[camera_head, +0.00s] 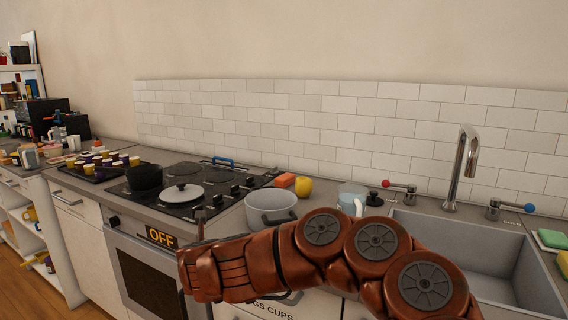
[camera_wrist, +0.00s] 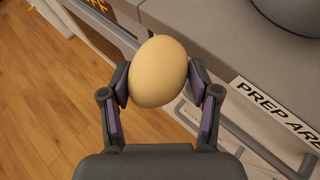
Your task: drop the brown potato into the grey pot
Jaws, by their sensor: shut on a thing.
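The potato (camera_wrist: 159,72) is a smooth, pale tan-brown oval in the wrist view. My gripper (camera_wrist: 160,84) is shut on it, one finger pad on each side. The potato is held out over the wooden floor and the counter's front edge. In the head view my arm hides the gripper's jaws, and I cannot make out the potato there. The grey pot (camera_head: 271,208) stands upright on the counter right of the stove, behind my arm. A rounded grey part, probably this pot (camera_wrist: 292,14), shows at the wrist view's top right corner.
The sink (camera_head: 490,250) lies right. A rail runs along the counter front.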

